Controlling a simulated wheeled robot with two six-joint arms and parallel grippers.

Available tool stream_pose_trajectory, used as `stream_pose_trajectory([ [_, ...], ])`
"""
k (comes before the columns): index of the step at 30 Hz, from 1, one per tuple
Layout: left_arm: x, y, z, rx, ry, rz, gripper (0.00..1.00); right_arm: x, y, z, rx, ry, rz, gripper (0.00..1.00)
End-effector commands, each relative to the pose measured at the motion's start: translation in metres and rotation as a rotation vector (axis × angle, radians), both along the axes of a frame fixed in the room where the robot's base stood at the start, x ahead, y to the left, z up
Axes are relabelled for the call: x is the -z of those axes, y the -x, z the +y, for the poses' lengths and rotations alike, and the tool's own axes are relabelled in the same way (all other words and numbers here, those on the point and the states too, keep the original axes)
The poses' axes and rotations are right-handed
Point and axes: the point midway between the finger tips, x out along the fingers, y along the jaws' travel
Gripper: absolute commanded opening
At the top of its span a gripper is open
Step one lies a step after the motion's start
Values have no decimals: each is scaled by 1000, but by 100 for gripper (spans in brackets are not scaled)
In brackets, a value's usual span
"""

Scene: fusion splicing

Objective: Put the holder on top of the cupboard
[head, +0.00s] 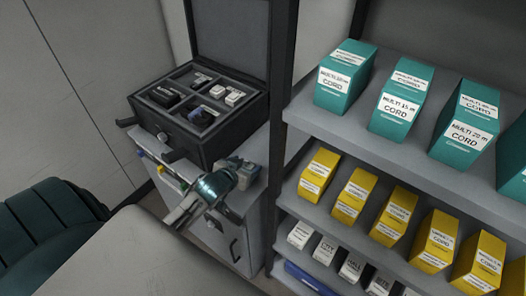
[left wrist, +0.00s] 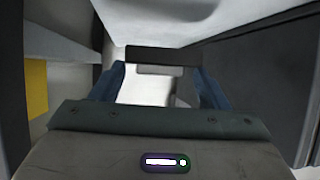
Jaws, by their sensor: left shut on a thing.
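The cupboard (head: 252,228) is a grey cabinet with a dark handle on its front, standing left of the shelves. My left gripper (head: 239,172) is at the front right edge of its top. It is shut on a small grey piece, which I take to be the holder (head: 248,175); the gripper partly hides it. I cannot tell whether the holder touches the cupboard top. In the left wrist view, the two blue fingers of the gripper (left wrist: 162,80) stand on either side of a pale piece with a dark bar. My right gripper is in neither view.
An open black case (head: 205,137) with small devices in its compartments covers most of the cupboard top. A shelf unit (head: 390,150) with teal boxes (head: 398,103) above yellow boxes (head: 355,196) stands at right. A dark green chair (head: 50,225) is at lower left.

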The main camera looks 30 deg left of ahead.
Motion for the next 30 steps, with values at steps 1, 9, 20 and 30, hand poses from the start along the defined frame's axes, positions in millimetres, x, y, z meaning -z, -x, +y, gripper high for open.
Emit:
stream_pose_trajectory([
  [1,-4,-15,0,-3,4,-2,44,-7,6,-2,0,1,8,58],
  [9,3,-79,-1,-1,3,-1,44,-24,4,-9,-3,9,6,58],
  [20,24,-100,-1,-1,1,4,44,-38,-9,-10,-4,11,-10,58],
  [30,44,-100,-1,0,-1,-1,44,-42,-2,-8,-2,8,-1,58],
])
